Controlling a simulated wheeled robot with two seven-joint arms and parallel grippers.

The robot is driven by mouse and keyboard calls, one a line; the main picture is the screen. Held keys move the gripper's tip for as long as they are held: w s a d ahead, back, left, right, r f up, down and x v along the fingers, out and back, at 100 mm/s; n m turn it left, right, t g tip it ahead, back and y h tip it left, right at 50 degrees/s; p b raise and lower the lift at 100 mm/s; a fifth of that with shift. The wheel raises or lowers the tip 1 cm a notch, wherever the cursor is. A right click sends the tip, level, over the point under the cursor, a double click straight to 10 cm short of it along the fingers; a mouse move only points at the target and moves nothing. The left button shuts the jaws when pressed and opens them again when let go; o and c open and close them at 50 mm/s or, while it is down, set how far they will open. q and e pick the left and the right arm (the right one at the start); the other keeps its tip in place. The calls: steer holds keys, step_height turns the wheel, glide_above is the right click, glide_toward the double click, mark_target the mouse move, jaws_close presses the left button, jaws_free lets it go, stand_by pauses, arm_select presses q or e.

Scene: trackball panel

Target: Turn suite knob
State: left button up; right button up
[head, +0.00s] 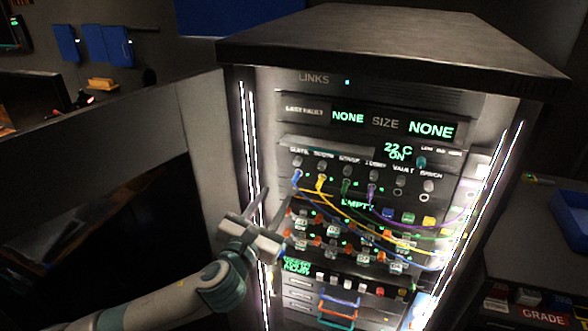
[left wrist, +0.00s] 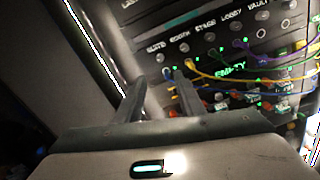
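The suite knob (head: 297,162) is a small grey knob under the "SUITE" label, at the left end of a knob row on the rack panel. It also shows in the left wrist view (left wrist: 160,58), just beyond the fingertips. A blue cable plug (head: 296,178) sits in the jack below it. My left gripper (head: 278,194) is open, its two fingers apart and pointing up toward the panel, below and left of the knob. In the left wrist view the gap between the fingers (left wrist: 159,76) looks empty. My right gripper is not in view.
Yellow, green and purple cables (head: 372,190) hang in loops across the panel right of my gripper. More knobs (head: 399,180) continue the row rightward. The rack's left edge carries a bright light strip (head: 247,140). A dark top (head: 390,45) overhangs the panel.

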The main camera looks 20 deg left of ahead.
mark_target(296, 163)
arm_select(q)
steer(key=w+b, duration=0.2)
steer(key=w, duration=0.2)
steer(key=w+b, duration=0.2)
steer(key=w, duration=0.3)
steer(key=w+b, duration=0.2)
steer(key=w, duration=0.3)
steer(key=shift+d+f, duration=0.1)
steer(key=shift+d, duration=0.15)
steer(key=shift+w, duration=0.6)
jaws_close()
